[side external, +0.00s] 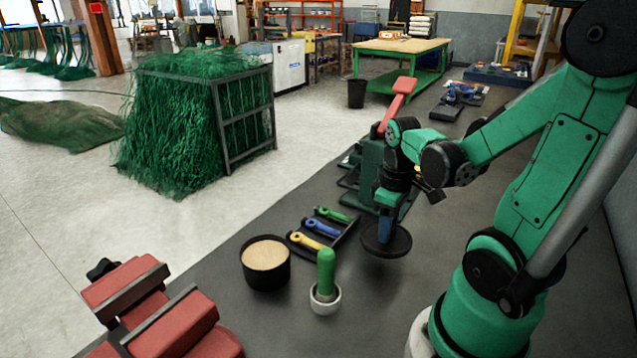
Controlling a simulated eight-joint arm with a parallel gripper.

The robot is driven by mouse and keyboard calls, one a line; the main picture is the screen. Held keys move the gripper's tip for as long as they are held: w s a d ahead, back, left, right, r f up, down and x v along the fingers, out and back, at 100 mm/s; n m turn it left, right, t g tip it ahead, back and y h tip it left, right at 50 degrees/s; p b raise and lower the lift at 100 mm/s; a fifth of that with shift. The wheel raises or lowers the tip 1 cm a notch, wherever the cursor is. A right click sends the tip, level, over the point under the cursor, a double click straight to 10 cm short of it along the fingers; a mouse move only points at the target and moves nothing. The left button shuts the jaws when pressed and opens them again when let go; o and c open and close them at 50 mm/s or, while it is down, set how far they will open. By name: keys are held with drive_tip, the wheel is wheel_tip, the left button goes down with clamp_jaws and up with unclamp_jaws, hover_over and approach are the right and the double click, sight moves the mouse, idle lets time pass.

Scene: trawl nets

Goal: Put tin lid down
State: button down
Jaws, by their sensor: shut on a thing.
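My gripper (386,212) points down and is shut on the tin lid (398,246), a dark round disc. A blue part shows just above the lid, between it and my wrist; I cannot tell whether it is a knob or part of my gripper. The lid looks roughly level, over the dark bench; I cannot tell whether its underside touches the bench. An open black tin (266,275) with a tan filling stands to the left of the lid, apart from it.
A green-handled tool stands in a white cup (325,302) between tin and lid. A rack (346,234) of yellow, blue and green tools lies behind. A green machine with a red lever (398,98) stands behind my gripper. Red vise jaws (172,325) fill the front left.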

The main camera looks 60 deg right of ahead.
sight(383, 260)
drive_tip(key=shift+f, duration=2.25)
drive_tip(key=c, duration=0.6)
unclamp_jaws()
drive_tip(key=shift+r, duration=0.1)
wheel_tip(383, 260, up, 12)
drive_tip(key=shift+f, duration=0.2)
drive_tip(key=w+a+t, duration=0.2)
drive_tip(key=w+a, duration=0.1)
drive_tip(key=a, duration=0.1)
drive_tip(key=w+a+t, duration=0.2)
drive_tip(key=w+a, duration=0.1)
drive_tip(key=a, duration=0.1)
drive_tip(key=w+a+t, duration=0.3)
drive_tip(key=a, duration=0.2)
drive_tip(key=shift+w+a+r, duration=0.1)
drive_tip(key=shift+r, duration=0.25)
